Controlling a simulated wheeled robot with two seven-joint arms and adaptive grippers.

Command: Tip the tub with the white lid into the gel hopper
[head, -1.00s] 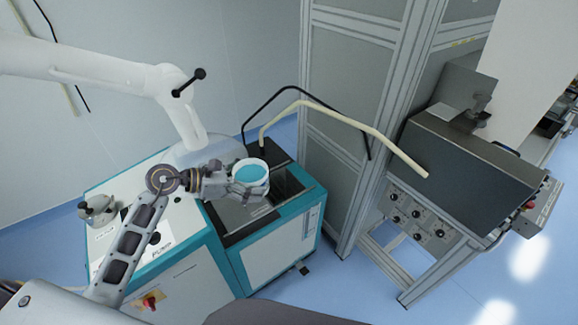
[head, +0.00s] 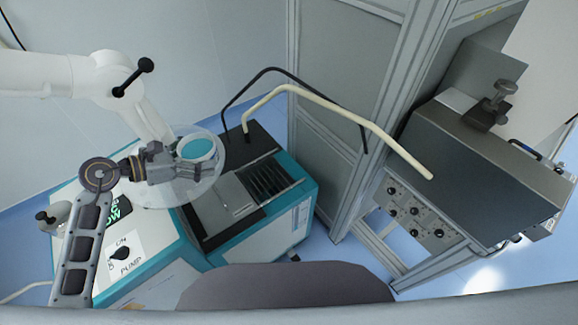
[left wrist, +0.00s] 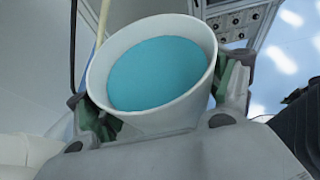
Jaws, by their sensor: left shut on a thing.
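A white tub (head: 197,144) with blue-green contents is held in my left gripper (head: 190,160). Its mouth is open and no lid shows on it. In the left wrist view the tub (left wrist: 155,122) sits between the two fingers (left wrist: 160,100), which press on its sides, and its mouth leans toward the camera. A clear round vessel (head: 160,196), which looks like the gel hopper, stands on the machine. The tub and gripper overlap this vessel in the head view; I cannot tell the height between them. My right gripper is not in view.
The teal and white machine (head: 300,208) has a dark top with slots, and a pump switch (head: 121,254) in front. A black hose and a cream pipe (head: 330,107) arch over its right side. A grey framed cabinet (head: 345,70) stands behind; a dark-topped unit (head: 480,180) stands right.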

